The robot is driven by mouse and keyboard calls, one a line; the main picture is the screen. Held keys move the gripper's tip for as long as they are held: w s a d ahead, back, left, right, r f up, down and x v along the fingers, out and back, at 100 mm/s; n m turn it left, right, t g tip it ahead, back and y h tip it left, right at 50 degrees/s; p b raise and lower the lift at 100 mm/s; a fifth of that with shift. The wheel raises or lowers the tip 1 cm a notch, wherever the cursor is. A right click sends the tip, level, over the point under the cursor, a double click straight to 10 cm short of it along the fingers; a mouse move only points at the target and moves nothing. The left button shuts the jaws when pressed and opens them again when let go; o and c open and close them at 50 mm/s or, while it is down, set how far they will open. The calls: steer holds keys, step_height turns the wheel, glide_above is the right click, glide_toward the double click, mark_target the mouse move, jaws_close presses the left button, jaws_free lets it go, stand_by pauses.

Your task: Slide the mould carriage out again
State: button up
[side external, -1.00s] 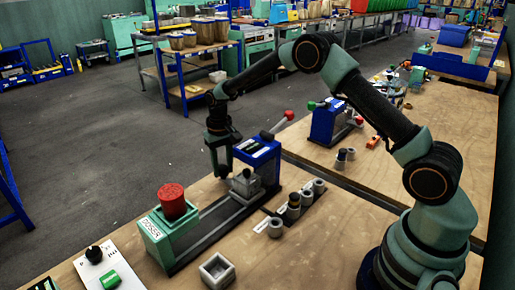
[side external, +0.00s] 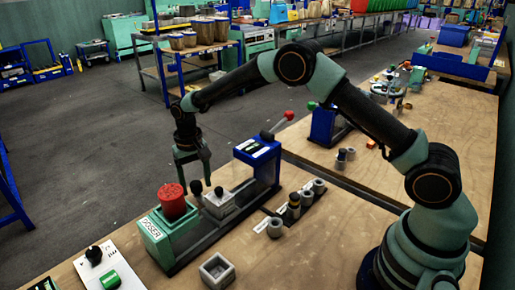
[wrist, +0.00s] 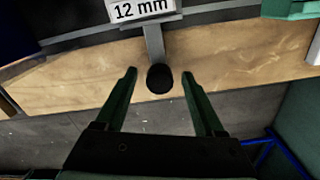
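My gripper (side external: 195,184) is open, fingers pointing down either side of the handle knob. In the wrist view my gripper (wrist: 160,73) shows gaps on both sides of the knob.
A red cylinder (side external: 172,201) tops the doser. Grey cups (side external: 275,228) and a small square grey box (side external: 217,270) stand on the near side. A panel with a green button (side external: 110,280) lies at the front left. A red-tipped lever (side external: 289,115) sticks out from the press.

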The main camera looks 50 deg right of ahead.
step_height(320, 180, up, 12)
stand_by(0.6)
steer(key=s+d+r+n+t, duration=0.1)
steer(key=s+d+r+t, duration=0.15)
steer(key=s+r, duration=0.35)
steer(key=s+d+r+t, duration=0.1)
steer(key=s+d+r, duration=0.3)
steer(key=s+r, duration=0.15)
steer(key=s+d+f+n+t, duration=0.2)
steer(key=s+d, duration=0.1)
steer(key=s, duration=0.9)
steer(key=shift+s+d+f, duration=0.15)
steer(key=shift+s+d, duration=0.15)
